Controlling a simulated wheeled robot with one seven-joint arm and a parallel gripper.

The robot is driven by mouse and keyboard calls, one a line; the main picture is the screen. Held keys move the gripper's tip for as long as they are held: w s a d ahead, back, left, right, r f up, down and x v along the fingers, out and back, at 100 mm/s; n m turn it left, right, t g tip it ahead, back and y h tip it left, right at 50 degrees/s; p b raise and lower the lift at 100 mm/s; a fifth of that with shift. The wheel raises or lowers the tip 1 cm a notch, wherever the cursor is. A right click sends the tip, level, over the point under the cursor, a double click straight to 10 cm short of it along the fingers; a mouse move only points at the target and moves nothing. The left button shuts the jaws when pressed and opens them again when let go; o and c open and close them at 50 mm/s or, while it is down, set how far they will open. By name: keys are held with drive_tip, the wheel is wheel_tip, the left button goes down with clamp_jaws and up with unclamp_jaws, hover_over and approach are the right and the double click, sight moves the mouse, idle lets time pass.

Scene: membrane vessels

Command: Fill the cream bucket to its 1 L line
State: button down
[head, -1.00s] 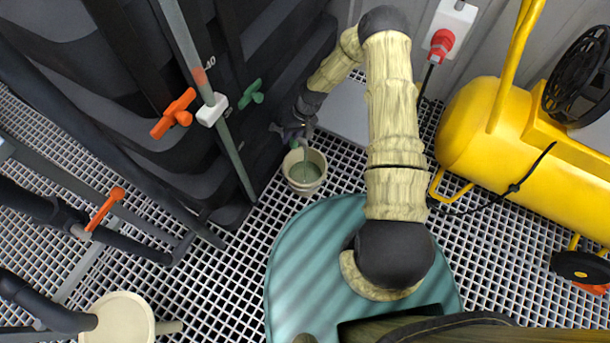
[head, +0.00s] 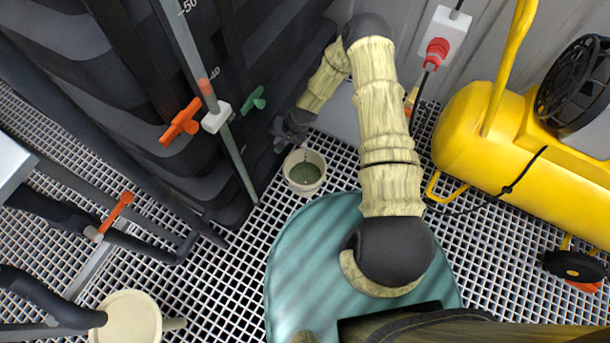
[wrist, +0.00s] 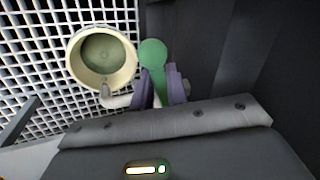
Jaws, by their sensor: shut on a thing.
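The cream bucket (head: 318,182) stands upright on the grating beside the dark tank, with greenish liquid inside. In the wrist view the bucket (wrist: 74,66) is at the upper left, its liquid well below the rim. The level against the 1 L line cannot be read. My gripper (head: 290,130) is low beside the tank, just behind the bucket. In the wrist view my gripper (wrist: 164,88) has its purple fingers shut on a green tap handle (wrist: 153,53). A pale spout (wrist: 118,101) reaches from beside the fingers to the bucket's near rim. No clear stream shows.
A yellow compressor (head: 530,150) stands right. A cream vessel (head: 130,318) is at lower left, near pipes with an orange lever (head: 115,212).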

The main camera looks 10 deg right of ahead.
drive_tip(key=shift+w+r, duration=0.1)
drive_tip(key=shift+w+a+m+t+h+p, duration=0.25)
drive_tip(key=shift+a+m+t+p, duration=0.1)
drive_tip(key=shift+m, duration=0.6)
drive_tip(key=shift+w+a+m+t+h+p, duration=0.15)
drive_tip(key=shift+w+a+m+t+p, duration=0.15)
drive_tip(key=shift+m, duration=0.65)
drive_tip(key=c, duration=1.4)
unclamp_jaws()
drive_tip(key=shift+s+a, duration=0.1)
drive_tip(key=p+v, duration=0.3)
drive_tip(key=v, duration=1.4)
drive_tip(key=shift+r, duration=0.15)
